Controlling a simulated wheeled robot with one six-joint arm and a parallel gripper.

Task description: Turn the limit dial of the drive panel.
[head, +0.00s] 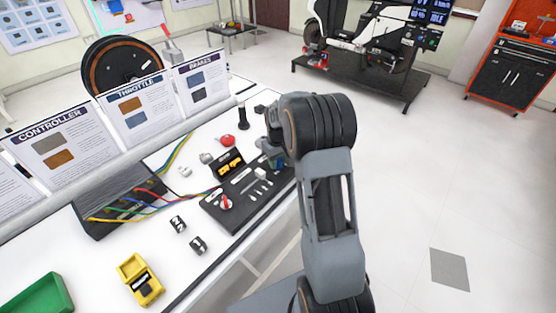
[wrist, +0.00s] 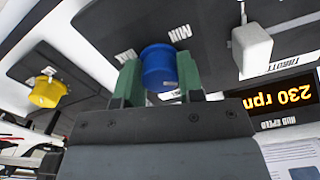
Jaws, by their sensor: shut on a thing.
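The drive panel (head: 238,212) is a dark board on the white bench in the head view. In the wrist view, my gripper (wrist: 156,78) has its green fingers closed on both sides of a blue dial (wrist: 158,66). A small label beside this dial appears to read MIN; no limit label is readable.
A white lever block (wrist: 252,48) stands right of the blue dial, near an orange 230 rpm display (wrist: 285,94). In the head view, a red knob (head: 225,203), coloured wires (head: 165,205) and an open yellow case (head: 140,280) are on the bench.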

